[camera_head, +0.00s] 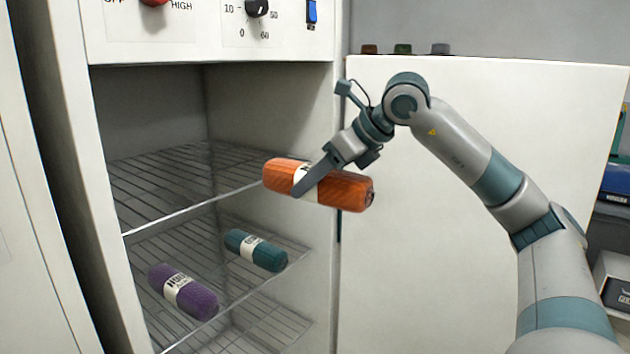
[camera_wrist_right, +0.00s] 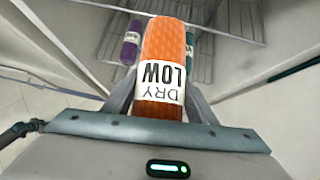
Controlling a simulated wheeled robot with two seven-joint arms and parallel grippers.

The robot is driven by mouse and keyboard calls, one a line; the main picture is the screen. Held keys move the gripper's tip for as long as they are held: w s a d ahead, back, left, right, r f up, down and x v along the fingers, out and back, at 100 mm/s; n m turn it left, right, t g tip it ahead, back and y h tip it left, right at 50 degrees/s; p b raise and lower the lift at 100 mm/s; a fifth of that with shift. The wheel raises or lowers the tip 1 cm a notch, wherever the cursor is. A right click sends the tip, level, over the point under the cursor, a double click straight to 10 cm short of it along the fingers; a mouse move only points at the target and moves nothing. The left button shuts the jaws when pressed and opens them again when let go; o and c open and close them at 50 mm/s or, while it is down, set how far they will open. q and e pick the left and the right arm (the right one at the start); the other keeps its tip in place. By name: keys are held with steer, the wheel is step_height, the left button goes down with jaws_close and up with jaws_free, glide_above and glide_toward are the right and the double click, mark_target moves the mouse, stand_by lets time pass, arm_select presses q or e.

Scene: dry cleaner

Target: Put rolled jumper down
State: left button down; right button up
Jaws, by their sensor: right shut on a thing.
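The rolled jumper is orange with a white paper band (camera_head: 345,190). My right gripper (camera_head: 305,183) is shut on it around the band. It is held in the air in front of the open cabinet's right side, its left end overlapping the upper wire shelf (camera_head: 170,185) in the head view. In the right wrist view, the orange roll (camera_wrist_right: 165,45) lies between the fingers, and its band reads "DRY LOW". My left gripper is not in view.
On the lower wire shelf (camera_head: 262,290) lie a purple roll (camera_head: 190,296) and a teal roll (camera_head: 256,250). The visible upper shelf is bare. The cabinet's right side wall (camera_head: 325,110) and a white panel (camera_head: 460,240) stand close to my right arm. Control knobs (camera_head: 257,8) are above the opening.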

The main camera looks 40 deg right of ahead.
steer(key=w+a+f+n+g+y, duration=0.2)
steer(key=a+f+n+y, duration=0.25)
steer(key=a+f, duration=1.15)
steer(key=s+a+f+n, duration=0.1)
steer(key=s+a+f, duration=0.2)
steer(key=a+f, duration=0.2)
steer(key=s+a+f+n+g, duration=0.1)
steer(key=s+a+f, duration=0.3)
steer(key=f, duration=0.4)
steer(key=shift+s+a+f+n, duration=0.25)
steer(key=shift+a+f+n, duration=0.15)
steer(key=shift+a+n, duration=0.15)
